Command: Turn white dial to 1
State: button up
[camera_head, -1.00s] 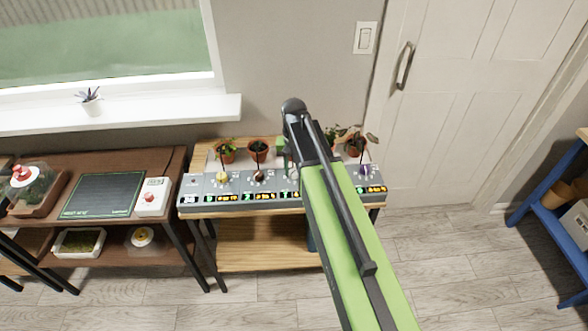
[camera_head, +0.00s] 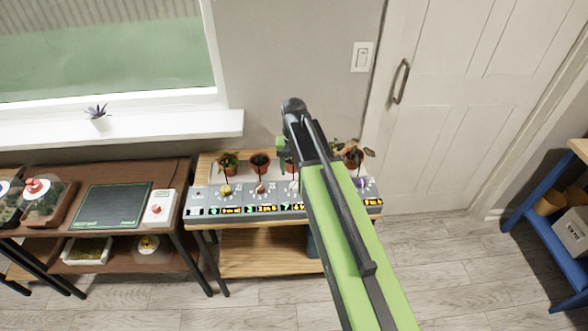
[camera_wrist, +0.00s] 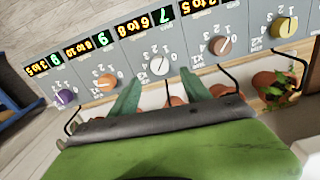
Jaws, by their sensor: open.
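The white dial (camera_wrist: 159,66) sits on the grey control panel (camera_wrist: 190,42), in the middle of a row of coloured dials in the wrist view. Numbers are printed around it, but I cannot tell which one it points to. In the head view the white dial (camera_head: 294,187) is just left of my arm. My gripper (camera_wrist: 160,84) is open and empty, its two green fingers either side of the white dial in the picture. The fingers look apart from the dial. In the head view my arm hides most of the gripper.
Orange (camera_wrist: 107,81), purple (camera_wrist: 65,97), brown (camera_wrist: 220,45) and yellow (camera_wrist: 285,27) dials flank it. Lit number displays run along the panel. Potted plants (camera_head: 260,162) stand behind it on the wooden bench. A brown table (camera_head: 130,172) is at left, a blue shelf (camera_head: 535,210) at right.

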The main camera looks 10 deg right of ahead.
notch_tip(320, 180, up, 10)
jog(key=p, duration=0.8)
jog(key=shift+r, duration=0.15)
jog(key=s+f+n, duration=0.1)
jog(key=s+n, duration=0.1)
jog(key=s, duration=1)
jog(key=shift+s+a+f+n+b, duration=0.15)
jog(key=shift+s+a+n+b, duration=0.1)
jog(key=shift+n+b, duration=0.15)
dwell(0.6)
